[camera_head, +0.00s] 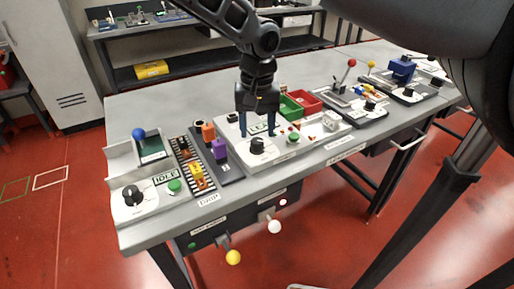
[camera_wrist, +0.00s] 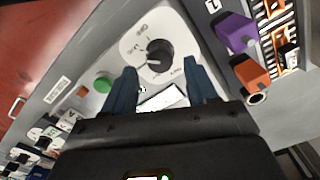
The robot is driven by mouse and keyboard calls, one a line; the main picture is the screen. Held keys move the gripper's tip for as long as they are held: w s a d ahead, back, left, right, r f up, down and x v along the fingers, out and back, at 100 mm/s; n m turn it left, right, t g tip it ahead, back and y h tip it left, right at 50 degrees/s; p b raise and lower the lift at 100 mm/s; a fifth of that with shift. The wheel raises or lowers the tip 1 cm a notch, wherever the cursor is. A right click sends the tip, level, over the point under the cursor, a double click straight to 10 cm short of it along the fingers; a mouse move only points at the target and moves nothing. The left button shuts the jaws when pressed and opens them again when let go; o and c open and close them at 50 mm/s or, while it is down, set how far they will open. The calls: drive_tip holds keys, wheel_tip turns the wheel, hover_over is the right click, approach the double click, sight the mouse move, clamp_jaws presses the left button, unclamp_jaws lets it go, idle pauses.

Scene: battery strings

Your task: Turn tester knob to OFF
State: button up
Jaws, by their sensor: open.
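A black knob (camera_head: 257,146) sits on a white panel in the middle of the bench. In the wrist view the black knob (camera_wrist: 159,54) stands on a white dial plate (camera_wrist: 132,46) with small markings, one of which looks like OFF. Its exact pointer setting is too small to tell. My gripper (camera_head: 257,130) is open above this panel, with its blue fingers apart and nothing between them. In the wrist view my gripper (camera_wrist: 160,66) has its fingertips on either side of the knob's near side; contact cannot be told.
A second black knob (camera_head: 133,195) is on the left panel, beside a green button (camera_head: 174,186). An orange block (camera_head: 208,131) and a purple block (camera_head: 218,148) stand left of my gripper. Green (camera_head: 290,107) and red (camera_head: 305,102) bins lie to its right.

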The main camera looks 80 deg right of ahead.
sight(257, 140)
drive_tip(key=shift+f+b, duration=1.75)
drive_tip(key=shift+b, duration=0.1)
drive_tip(key=shift+c, duration=0.3)
drive_tip(key=c, duration=0.8)
drive_tip(key=m, duration=0.3)
drive_tip(key=shift+m, duration=1.2)
